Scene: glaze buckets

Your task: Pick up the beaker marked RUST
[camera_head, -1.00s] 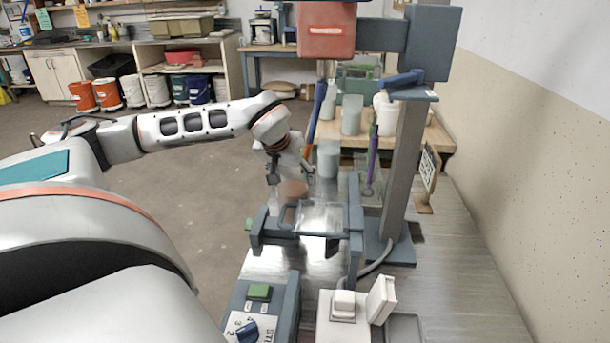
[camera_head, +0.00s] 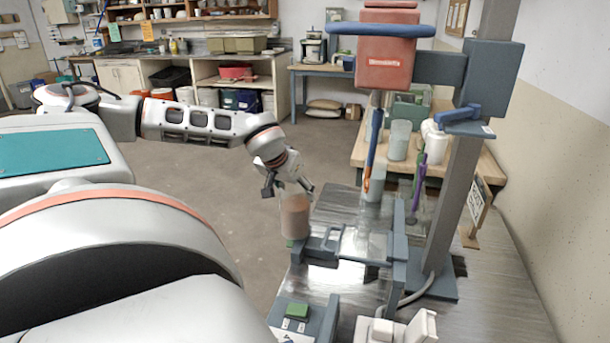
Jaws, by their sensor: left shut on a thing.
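A clear beaker with rust-brown contents (camera_head: 296,216) is at the left side of the mixer stand. My left gripper (camera_head: 289,190) comes down from above and is shut on this beaker near its top. The beaker looks upright, just left of the blue-grey holder frame (camera_head: 330,243). I cannot tell whether its base is clear of the surface below. No marking on it can be read from here. My right gripper is not in view.
The mixer's red head (camera_head: 386,62) and grey column (camera_head: 455,170) stand right of the gripper, with an orange-tipped stirrer (camera_head: 371,160) hanging down. A pale beaker (camera_head: 399,140) stands on the wooden table behind. Open floor lies to the left.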

